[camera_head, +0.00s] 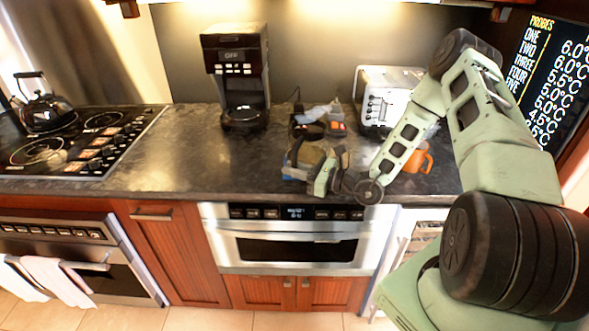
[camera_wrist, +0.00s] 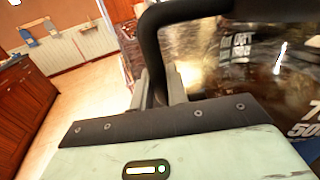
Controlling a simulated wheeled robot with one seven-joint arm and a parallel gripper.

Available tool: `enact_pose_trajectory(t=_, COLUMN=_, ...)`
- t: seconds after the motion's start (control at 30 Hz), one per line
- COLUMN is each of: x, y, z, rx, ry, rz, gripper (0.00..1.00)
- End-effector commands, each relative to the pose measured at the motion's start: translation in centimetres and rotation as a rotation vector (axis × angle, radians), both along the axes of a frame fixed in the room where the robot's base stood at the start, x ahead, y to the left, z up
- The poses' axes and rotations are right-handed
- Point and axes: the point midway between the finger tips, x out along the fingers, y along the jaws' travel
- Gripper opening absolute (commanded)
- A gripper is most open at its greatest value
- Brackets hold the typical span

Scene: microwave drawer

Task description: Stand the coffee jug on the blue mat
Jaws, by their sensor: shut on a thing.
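The coffee jug (camera_head: 306,156) is at the counter's front part, left of my gripper (camera_head: 326,172), partly hidden by it. In the wrist view the clear jug (camera_wrist: 245,62) with white markings fills the right side. Its black handle (camera_wrist: 152,45) runs between the two fingers of my gripper (camera_wrist: 157,88), which is shut on it. A blue patch, seemingly the blue mat (camera_head: 292,173), shows at the jug's lower left; blue also shows at the wrist view's lower right. I cannot tell whether the jug's base touches the mat.
A coffee maker (camera_head: 237,80) stands at the back. Small dark items (camera_head: 318,122) lie behind the jug. A kettle (camera_head: 42,106) sits on the cooktop. Counter left of the jug is clear.

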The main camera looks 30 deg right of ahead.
Motion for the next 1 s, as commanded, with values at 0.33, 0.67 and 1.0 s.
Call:
enact_pose_trajectory(t=0.33, x=0.04, y=0.02, z=-0.41, rx=0.000, ry=-0.005, rz=0.001, gripper=0.00)
enact_pose_trajectory(t=0.67, x=0.03, y=0.01, z=-0.33, rx=0.000, ry=-0.005, rz=0.000, gripper=0.00)
enact_pose_trajectory(t=1.0, x=0.02, y=0.02, z=-0.39, rx=-0.001, ry=-0.004, rz=0.001, gripper=0.30)
